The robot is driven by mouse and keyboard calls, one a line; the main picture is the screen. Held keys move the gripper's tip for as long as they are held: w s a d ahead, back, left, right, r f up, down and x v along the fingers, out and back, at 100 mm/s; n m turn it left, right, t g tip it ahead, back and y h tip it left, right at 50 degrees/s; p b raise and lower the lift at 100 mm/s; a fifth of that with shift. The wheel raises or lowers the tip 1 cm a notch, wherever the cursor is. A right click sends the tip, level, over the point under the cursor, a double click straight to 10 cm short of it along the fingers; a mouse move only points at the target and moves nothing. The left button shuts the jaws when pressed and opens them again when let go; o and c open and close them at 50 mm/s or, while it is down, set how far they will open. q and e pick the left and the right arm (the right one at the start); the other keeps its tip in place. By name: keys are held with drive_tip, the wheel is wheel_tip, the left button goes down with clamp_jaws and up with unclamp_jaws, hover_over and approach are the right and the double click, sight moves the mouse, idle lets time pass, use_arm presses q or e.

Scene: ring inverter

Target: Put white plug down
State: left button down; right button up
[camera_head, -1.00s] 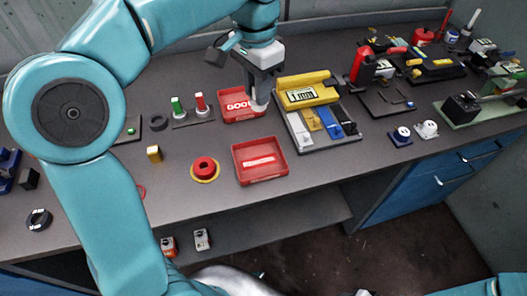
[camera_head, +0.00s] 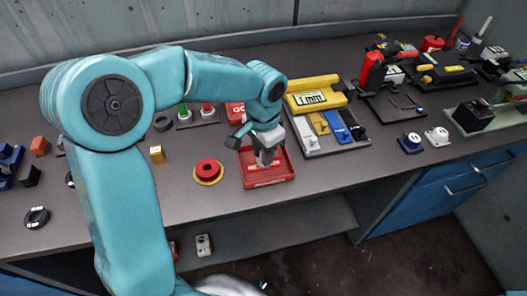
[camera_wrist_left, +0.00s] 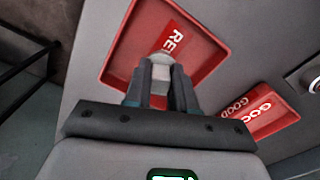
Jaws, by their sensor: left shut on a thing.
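The white plug (camera_wrist_left: 161,60) shows as a pale end between my left gripper's fingers in the left wrist view. My left gripper (camera_head: 265,158) is shut on it. In the head view the gripper hangs over the front red tray (camera_head: 270,181), and the plug is hidden by the gripper. I cannot tell whether the plug touches the tray floor. My right gripper is not in view.
A second red tray, labelled GOOD (camera_wrist_left: 268,122), lies behind, partly covered by my arm in the head view. A red button on a yellow base (camera_head: 208,171) is left of the front tray. The bench's front edge is close.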

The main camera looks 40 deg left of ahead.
use_arm(q)
drive_tip(key=shift+f, duration=0.15)
drive_tip(key=c, duration=0.9)
unclamp_jaws()
drive_tip(key=shift+f, duration=0.1)
drive_tip(key=shift+c, duration=0.2)
drive_tip(key=shift+r, duration=0.4)
wheel_tip(320, 180, up, 12)
drive_tip(key=p, duration=0.1)
drive_tip(key=shift+f, duration=0.15)
drive_tip(key=shift+s+f, duration=0.1)
